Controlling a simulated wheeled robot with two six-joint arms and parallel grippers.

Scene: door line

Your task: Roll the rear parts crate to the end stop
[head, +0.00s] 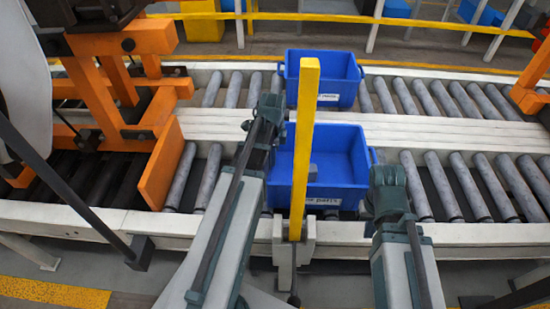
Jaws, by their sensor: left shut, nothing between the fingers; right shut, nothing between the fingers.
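Two blue crates sit on two parallel roller lanes. The nearer crate (343,150) is on the near lane, with a grey part inside and a front label (322,201) that seems to end in "PARTS"; its start is hidden by a yellow post. The farther crate (335,85) is on the far lane; its label is too small to read. My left gripper (268,108) is shut and empty, beside the nearer crate's left side. My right gripper (387,176) is shut and empty, by the nearer crate's right front corner. I cannot tell whether either touches it.
An upright yellow post (304,130) stands before the nearer crate. An orange plate (161,165) stands across the near lane at left, joined to an orange frame (95,80). Another orange piece (532,88) is at the far lane's right. Rollers right of both crates are clear.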

